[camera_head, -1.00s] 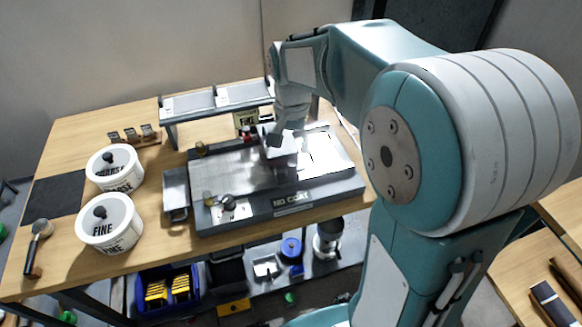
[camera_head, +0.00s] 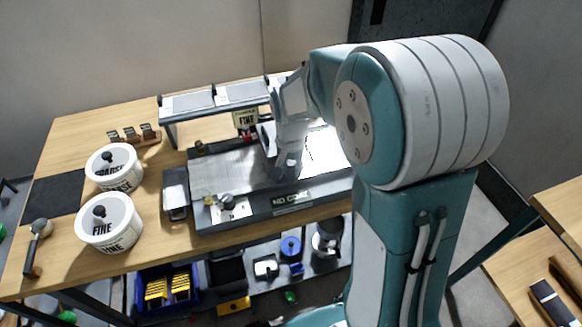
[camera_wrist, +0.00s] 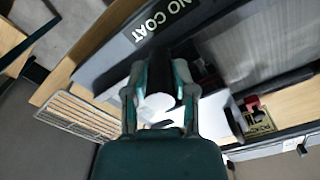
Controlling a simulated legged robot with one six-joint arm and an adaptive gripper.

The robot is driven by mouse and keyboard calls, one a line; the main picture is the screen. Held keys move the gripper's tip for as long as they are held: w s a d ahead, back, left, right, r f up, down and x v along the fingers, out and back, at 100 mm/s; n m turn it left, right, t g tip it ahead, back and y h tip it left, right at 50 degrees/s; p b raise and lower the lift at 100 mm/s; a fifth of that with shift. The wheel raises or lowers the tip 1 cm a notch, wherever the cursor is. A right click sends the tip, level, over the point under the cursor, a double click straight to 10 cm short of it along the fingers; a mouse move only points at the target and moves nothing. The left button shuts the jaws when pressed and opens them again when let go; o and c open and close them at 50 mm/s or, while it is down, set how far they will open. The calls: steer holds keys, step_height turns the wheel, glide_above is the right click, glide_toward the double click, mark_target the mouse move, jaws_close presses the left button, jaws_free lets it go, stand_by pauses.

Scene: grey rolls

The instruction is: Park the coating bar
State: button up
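The coater bed (camera_head: 232,171) is a dark, flat unit with a "NO COAT" label on its front edge, standing on the wooden bench. A pale block (camera_head: 266,134), possibly the coating bar's carriage, sits across the bed, mostly hidden by my arm. My gripper (camera_head: 289,172) is low over the bed, right of its middle. In the wrist view my gripper (camera_wrist: 158,84) has its fingers apart, with a dark part between them. I cannot tell whether they touch it. A white sheet (camera_head: 322,150) lies at the bed's right.
A raised shelf (camera_head: 190,102) runs behind the bed, with a hanging "FINE" tag (camera_head: 245,119). Lidded white tubs (camera_head: 110,222) stand on the left, a metal tray (camera_head: 175,190) beside the bed. A brush (camera_head: 36,240) lies at the bench's left end.

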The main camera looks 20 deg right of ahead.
jaws_close()
steer(key=d, duration=1.3)
steer(key=shift+d, duration=0.4)
steer(key=o, duration=0.9)
jaws_free()
steer(key=shift+d, duration=0.3)
